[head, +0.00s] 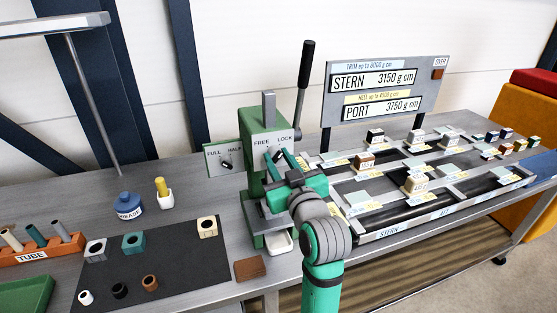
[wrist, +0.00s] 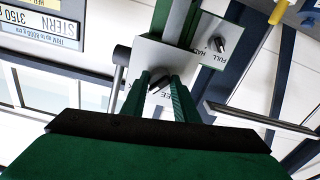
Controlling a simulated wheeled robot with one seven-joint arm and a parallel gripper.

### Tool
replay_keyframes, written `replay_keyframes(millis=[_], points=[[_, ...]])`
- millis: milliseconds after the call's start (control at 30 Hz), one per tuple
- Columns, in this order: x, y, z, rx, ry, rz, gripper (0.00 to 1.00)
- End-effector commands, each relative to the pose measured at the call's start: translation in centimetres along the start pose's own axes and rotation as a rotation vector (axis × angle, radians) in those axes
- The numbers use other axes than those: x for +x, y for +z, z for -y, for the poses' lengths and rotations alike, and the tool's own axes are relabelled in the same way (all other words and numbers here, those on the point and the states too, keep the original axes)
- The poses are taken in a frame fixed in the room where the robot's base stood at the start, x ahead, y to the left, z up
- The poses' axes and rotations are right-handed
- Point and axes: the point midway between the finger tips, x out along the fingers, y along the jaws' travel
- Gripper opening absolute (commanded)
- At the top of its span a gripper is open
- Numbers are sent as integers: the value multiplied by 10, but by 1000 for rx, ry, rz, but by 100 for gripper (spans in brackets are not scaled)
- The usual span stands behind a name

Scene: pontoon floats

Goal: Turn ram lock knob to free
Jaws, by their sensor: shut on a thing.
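The ram lock knob (wrist: 160,83) is a small dark knob on a pale plate marked FREE and LOCK (head: 268,139), on the front of the green press (head: 254,187). My gripper (head: 277,155) reaches up to this plate with its green fingers shut on the knob. In the wrist view, which is turned over, the two fingers lie on either side of the knob and hide part of it and of the lettering. I cannot tell exactly which word the knob points to.
A second dark knob (head: 226,164) sits on the FULL/HALF plate just left. A black-handled lever (head: 305,65) rises behind the press. A display board (head: 385,90) and a float tray with several blocks (head: 372,236) stand right. A dark mat (head: 180,265) with several sockets lies left.

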Motion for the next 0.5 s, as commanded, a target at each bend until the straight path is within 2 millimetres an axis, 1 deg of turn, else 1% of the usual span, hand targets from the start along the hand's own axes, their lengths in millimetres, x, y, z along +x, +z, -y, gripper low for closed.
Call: replay_keyframes(millis=[500], points=[[0, 0, 0, -472, -2, 2, 5]])
